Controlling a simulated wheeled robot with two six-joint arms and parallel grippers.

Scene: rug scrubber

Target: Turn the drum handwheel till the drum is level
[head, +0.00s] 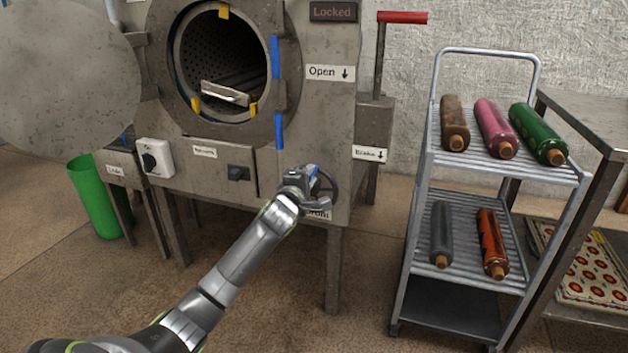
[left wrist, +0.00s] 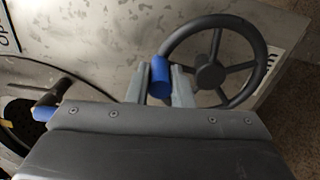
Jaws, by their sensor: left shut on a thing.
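The drum (head: 222,65) shows through the round open mouth of the grey machine in the head view. A pale metal bar (head: 226,93) inside it slopes down to the right. Yellow tabs (head: 223,12) sit at the mouth's top and lower sides. The dark spoked handwheel (head: 332,192) is low on the machine's front right, partly hidden by my left gripper (head: 311,175). In the left wrist view the handwheel (left wrist: 208,75) has a blue knob (left wrist: 160,70) on its left side. My left gripper is shut on that knob. My right gripper is not in view.
The machine's round door (head: 65,75) hangs open at the left. A red-handled brake lever (head: 402,18) stands at the machine's right. A cart (head: 487,165) with several rolled rugs stands further right, beside a table (head: 590,110). A green bin (head: 97,195) stands left.

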